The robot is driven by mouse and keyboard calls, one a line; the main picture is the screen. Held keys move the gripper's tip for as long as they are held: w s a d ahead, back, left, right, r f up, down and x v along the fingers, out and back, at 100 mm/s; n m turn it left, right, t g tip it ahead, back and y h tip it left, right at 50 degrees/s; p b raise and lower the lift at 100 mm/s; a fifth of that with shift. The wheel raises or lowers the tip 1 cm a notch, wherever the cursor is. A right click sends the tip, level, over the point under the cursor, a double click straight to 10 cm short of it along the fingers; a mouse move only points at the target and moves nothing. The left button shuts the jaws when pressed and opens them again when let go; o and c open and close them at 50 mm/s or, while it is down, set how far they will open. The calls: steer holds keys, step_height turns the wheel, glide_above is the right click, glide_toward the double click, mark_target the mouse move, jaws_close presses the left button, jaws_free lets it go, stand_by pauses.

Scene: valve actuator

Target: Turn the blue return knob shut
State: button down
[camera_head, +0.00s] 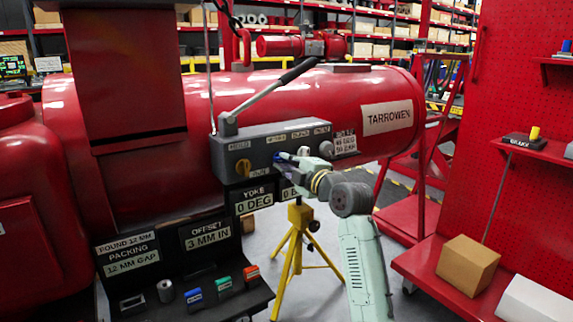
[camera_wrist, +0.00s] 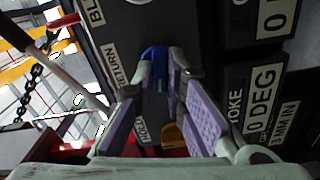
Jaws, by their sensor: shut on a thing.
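The blue return knob (camera_wrist: 155,57) sits on the dark valve block, beside the RETURN label (camera_wrist: 112,65) in the wrist view. My gripper (camera_wrist: 160,80) is at the knob, with one finger on each side of it, shut on it. In the head view my gripper (camera_head: 292,160) reaches the front of the valve block (camera_head: 270,138); a little blue shows there between the fingers. The fingers hide part of the knob, and I cannot tell its turn angle. A yellow knob (camera_head: 243,168) is on the same block, to the left.
A grey lever (camera_head: 265,95) rises from the top of the block. A yellow tripod (camera_head: 299,240) stands beneath. A red bench with a cardboard box (camera_head: 467,264) is at right.

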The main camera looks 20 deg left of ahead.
steer(key=m, duration=0.3)
steer(key=shift+m, duration=0.3)
steer(key=m, duration=0.3)
steer(key=shift+m+p, duration=0.3)
steer(key=shift+p, duration=0.1)
steer(key=m+p, duration=0.1)
steer(key=m, duration=0.2)
steer(key=shift+m, duration=0.3)
steer(key=shift+m+p, duration=0.8)
steer(key=shift+m, duration=1)
steer(key=c, duration=1.6)
jaws_free()
steer(key=shift+c, duration=0.2)
